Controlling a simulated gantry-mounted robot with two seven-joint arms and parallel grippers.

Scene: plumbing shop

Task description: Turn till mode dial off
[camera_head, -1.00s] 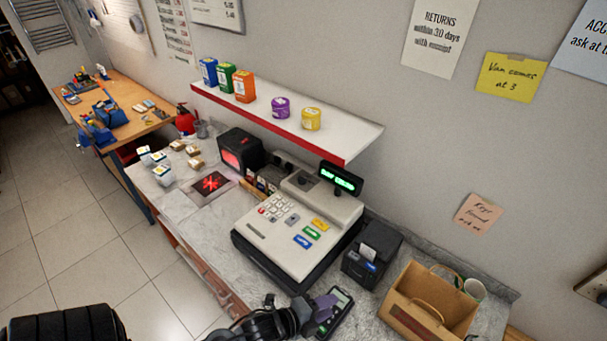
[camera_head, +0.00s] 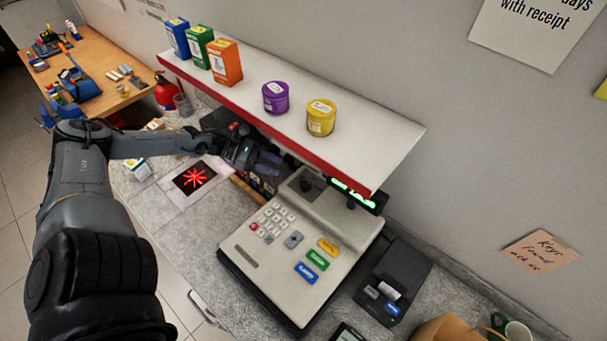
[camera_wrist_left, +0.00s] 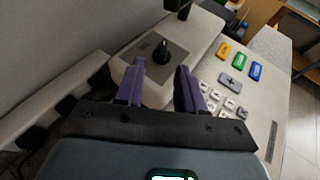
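The till (camera_head: 290,240) stands on the counter. Its mode dial is a black knob (camera_head: 306,184) on a grey plate on the till's raised back part. In the left wrist view the dial (camera_wrist_left: 161,50) lies just beyond the fingertips; its setting is too small to read. My left gripper (camera_head: 268,160) is left of the dial in the head view, partly under the shelf edge. In the left wrist view the left gripper (camera_wrist_left: 160,68) has its two purple fingers apart with nothing between them, pointing at the dial. My right gripper is out of view.
The red-edged shelf (camera_head: 393,152) with tins and boxes overhangs the till's back and partly covers the lit green display (camera_head: 352,190). A receipt printer (camera_head: 392,280) stands right of the till.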

